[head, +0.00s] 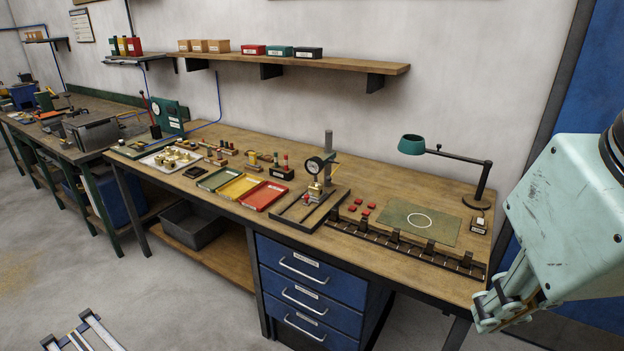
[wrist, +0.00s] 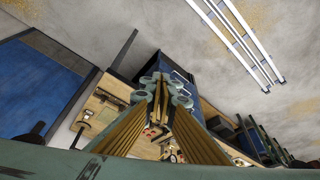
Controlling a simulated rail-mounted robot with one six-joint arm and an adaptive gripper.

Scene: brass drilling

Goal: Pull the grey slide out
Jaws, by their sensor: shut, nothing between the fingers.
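My gripper (head: 497,308) hangs at the right of the head view, in front of the bench's right end. It is shut and empty. In the wrist view its fingers (wrist: 164,92) meet at the middle, with the bench beyond them. I cannot pick out the grey slide for certain. Details on both are too small to tell.
Green, yellow and red trays (head: 238,186) lie mid-bench. A dark slotted rail (head: 400,247) runs along the front right edge, near a green mat (head: 419,222) and a lamp (head: 412,144). Blue drawers (head: 308,292) stand below. The floor in front is mostly clear.

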